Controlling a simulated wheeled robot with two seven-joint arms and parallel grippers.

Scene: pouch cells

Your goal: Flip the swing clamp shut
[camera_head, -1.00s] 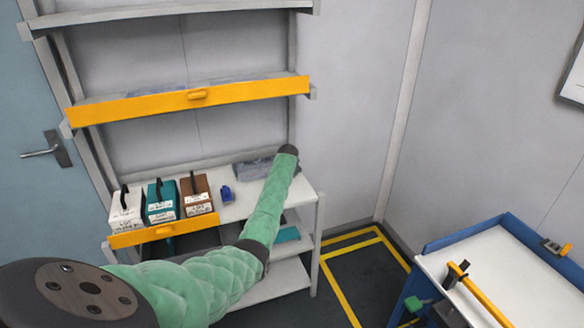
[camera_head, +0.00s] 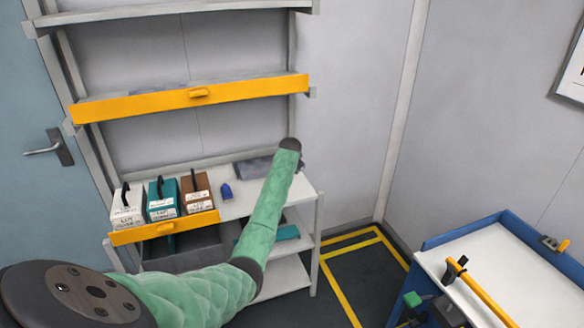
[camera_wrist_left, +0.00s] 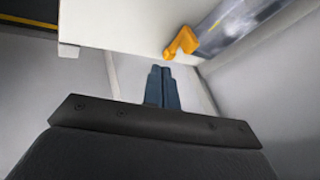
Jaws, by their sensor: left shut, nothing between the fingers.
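An orange lever-like piece (camera_wrist_left: 184,43), which looks like the swing clamp, sits at the edge of a white surface in the left wrist view. A greyish, shiny flat thing (camera_wrist_left: 240,25) lies beside it. I cannot make out the clamp's hinge or whether it is shut. My left gripper (camera_wrist_left: 163,70) has its dark blue fingers together and empty, just below and left of the orange piece, apparently not touching it. In the head view my left arm reaches to the right end of the shelf and largely hides the gripper. My right gripper is out of view.
White, teal and brown boxes (camera_head: 197,193) with handles and a small blue object (camera_head: 227,191) stand on the shelf. A grey flat item (camera_head: 254,168) lies behind my arm. A blue-rimmed table (camera_head: 470,229) with a yellow bar (camera_head: 485,300) stands at right.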

